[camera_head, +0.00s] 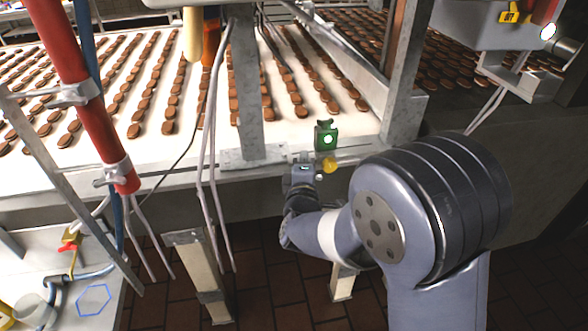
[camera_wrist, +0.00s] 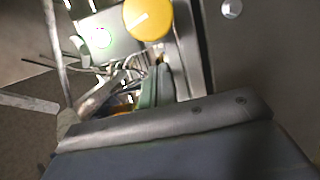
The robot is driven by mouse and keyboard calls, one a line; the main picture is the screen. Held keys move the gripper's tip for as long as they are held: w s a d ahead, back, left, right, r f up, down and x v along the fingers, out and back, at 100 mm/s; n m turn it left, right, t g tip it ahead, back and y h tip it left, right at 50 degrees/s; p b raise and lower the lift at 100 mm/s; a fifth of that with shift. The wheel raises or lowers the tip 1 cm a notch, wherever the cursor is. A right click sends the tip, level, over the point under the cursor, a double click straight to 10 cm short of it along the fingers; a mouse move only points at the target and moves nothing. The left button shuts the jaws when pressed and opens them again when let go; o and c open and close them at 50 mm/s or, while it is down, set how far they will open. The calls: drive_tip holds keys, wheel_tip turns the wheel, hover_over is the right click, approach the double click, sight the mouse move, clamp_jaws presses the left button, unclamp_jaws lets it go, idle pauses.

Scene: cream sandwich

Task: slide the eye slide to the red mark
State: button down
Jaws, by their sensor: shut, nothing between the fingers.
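A green block with a round white eye (camera_head: 326,136), which looks like the eye slide, stands on the metal rail at the conveyor's front edge. A yellow knob (camera_head: 329,165) sits just below it. My gripper (camera_head: 303,170) is shut and empty, to the left of the knob and slightly below the green block. I cannot tell whether it touches either. In the wrist view the yellow knob (camera_wrist: 149,18) is large at the top, and the bright eye (camera_wrist: 101,38) shows to its left. I cannot make out a red mark on the rail.
The conveyor (camera_head: 205,100) carries rows of brown biscuits behind the rail. A metal post (camera_head: 247,95) with hanging cables rises left of my gripper, and a slanted post (camera_head: 405,75) stands to the right. A red pipe (camera_head: 95,110) crosses the left. Tiled floor lies below.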

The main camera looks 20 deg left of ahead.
sight(316, 153)
drive_tip(key=shift+w+d, duration=0.4)
drive_tip(key=shift+d, duration=0.3)
drive_tip(key=shift+w+d, duration=0.4)
drive_tip(key=shift+d, duration=0.25)
drive_tip(key=shift+a, duration=0.15)
